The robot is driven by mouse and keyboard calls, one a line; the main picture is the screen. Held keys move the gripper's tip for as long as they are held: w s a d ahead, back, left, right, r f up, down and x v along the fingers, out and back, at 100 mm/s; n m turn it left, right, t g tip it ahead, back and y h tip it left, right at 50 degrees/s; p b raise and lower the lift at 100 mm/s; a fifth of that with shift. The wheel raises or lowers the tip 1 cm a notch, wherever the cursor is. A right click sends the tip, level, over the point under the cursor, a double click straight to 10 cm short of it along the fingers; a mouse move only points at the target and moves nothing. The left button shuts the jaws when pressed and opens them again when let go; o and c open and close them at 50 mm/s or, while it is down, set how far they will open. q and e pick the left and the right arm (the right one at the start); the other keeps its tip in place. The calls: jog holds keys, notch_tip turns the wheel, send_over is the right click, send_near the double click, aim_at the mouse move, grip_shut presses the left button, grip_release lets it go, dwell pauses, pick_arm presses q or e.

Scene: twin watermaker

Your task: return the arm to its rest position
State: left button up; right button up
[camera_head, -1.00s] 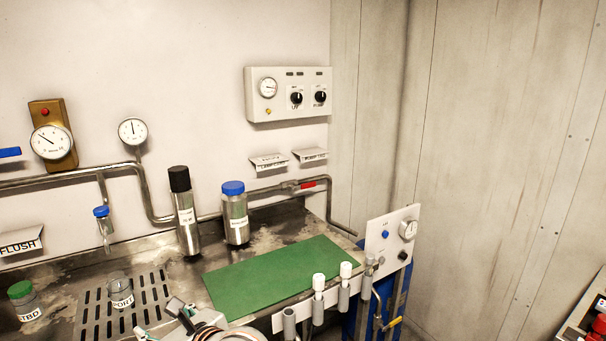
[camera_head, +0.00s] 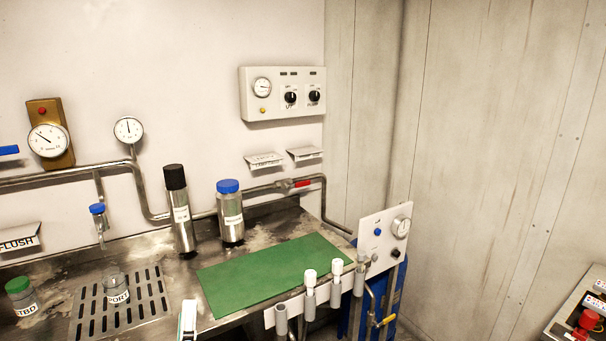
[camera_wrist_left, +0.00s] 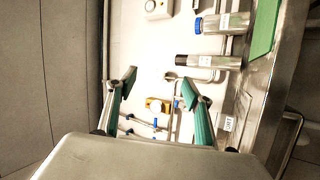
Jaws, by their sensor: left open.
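My left gripper (camera_head: 188,318) shows only as a small piece at the bottom edge in the head view, in front of the steel counter. In the left wrist view the left gripper (camera_wrist_left: 160,86) has its two green-padded fingers spread apart with nothing between them. The wall and a brass-backed gauge (camera_wrist_left: 155,105) show beyond the fingers, at a distance. The rest of the left arm is out of the head view. My right gripper is in neither view.
On the counter stand a black-capped bottle (camera_head: 180,210), a blue-capped bottle (camera_head: 231,212), a PORT jar (camera_head: 116,288) and a green-capped jar (camera_head: 22,296). A green mat (camera_head: 265,270) lies bare. White-capped tubes (camera_head: 310,288) stand in a rack at the front edge.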

pick_arm(q)
jog(key=s+d+f+m+g+h, duration=0.1)
jog(key=d+f+m+g+h, duration=0.1)
jog(key=f+m+h, duration=0.25)
jog(key=s+d+f+m+g+h, duration=0.1)
jog(key=d+f+m+h, duration=0.2)
jog(key=f+m, duration=0.3)
jog(key=s+a+f+m+g, duration=0.2)
jog(key=s+f+m+g, duration=0.3)
jog(key=f, duration=0.7)
jog(key=s+a+f+m+g, duration=0.1)
jog(key=s+f+m+g, duration=0.4)
jog(key=s+f, duration=0.3)
notch_tip(320, 180, down, 4)
jog(key=shift+a+r+y, duration=0.15)
jog(key=shift+a+y, duration=0.2)
jog(key=shift+y, duration=0.1)
